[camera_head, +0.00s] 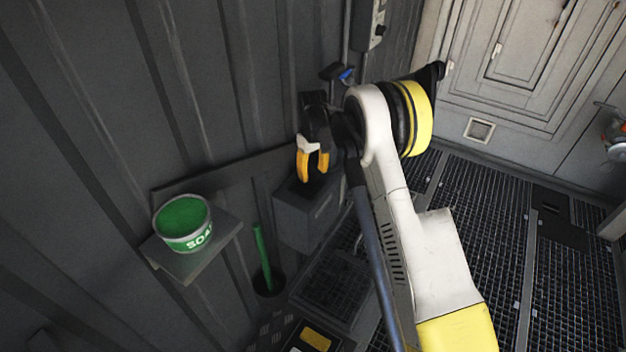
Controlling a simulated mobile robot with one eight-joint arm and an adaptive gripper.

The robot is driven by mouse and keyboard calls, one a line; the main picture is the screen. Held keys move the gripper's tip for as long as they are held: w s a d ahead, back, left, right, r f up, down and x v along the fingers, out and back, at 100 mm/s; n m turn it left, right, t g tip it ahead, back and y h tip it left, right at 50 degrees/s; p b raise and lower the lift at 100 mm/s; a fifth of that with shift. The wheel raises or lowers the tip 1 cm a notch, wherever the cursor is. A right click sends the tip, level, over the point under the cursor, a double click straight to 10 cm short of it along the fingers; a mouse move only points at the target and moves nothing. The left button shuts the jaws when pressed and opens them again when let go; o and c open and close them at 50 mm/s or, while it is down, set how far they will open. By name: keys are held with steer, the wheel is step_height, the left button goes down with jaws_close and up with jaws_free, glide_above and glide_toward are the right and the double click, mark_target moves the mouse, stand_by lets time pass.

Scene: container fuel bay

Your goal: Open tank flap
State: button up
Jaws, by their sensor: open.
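My gripper (312,168) is in the middle of the camera_head view, with orange fingers pointing down in the picture. Its fingers are apart and nothing shows between them. It hangs in front of the dark ribbed wall, above a grey box in the picture. I cannot make out a tank flap for certain in this view. My arm hides part of the wall and floor behind it.
A green soap tub (183,222) stands on a small wall shelf (195,262) at left. A green-handled tool (262,257) stands near the grey box (308,215). A blue-and-black fitting (344,74) is behind the gripper. Grated floor (480,235) lies open at right.

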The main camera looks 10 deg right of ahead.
steer(key=shift+f, duration=0.85)
jaws_close()
steer(key=shift+w, duration=0.1)
